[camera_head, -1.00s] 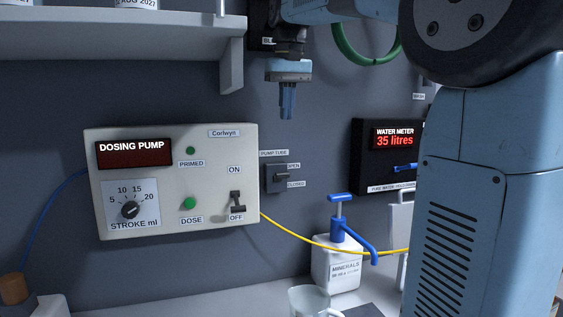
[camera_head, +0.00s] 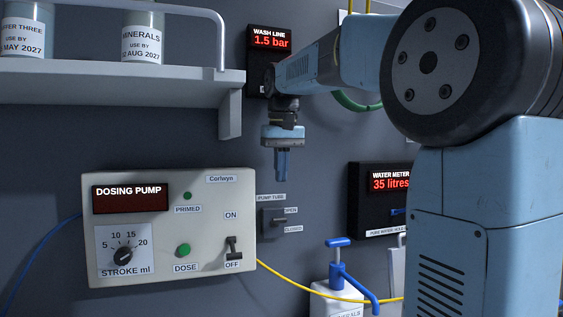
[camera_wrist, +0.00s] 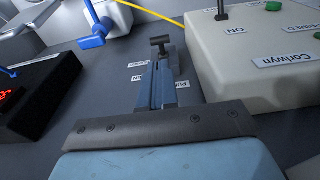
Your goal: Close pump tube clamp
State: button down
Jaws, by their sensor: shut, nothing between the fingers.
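The pump tube clamp (camera_head: 273,222) is a small dark grey plate on the wall, right of the dosing pump. It has a short dark lever, with OPEN (camera_head: 291,210) and CLOSED (camera_head: 292,229) labels at its right. I cannot tell for certain which setting the lever is at. My gripper (camera_head: 282,178) points down just above the clamp, shut and empty. In the wrist view its fingers (camera_wrist: 168,88) point towards the T-shaped lever (camera_wrist: 161,42) and hide much of the plate. Contact with the lever is not visible.
The dosing pump box (camera_head: 170,225) stands out close on the left. The water meter (camera_head: 381,199) is at the right. A yellow tube (camera_head: 300,283) and a minerals bottle with a blue pump (camera_head: 340,270) are below. A shelf (camera_head: 110,88) is upper left.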

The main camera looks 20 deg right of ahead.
aim_at(280, 218)
jog(key=f, duration=0.6)
jog(key=w+f, duration=0.1)
jog(key=f, duration=0.2)
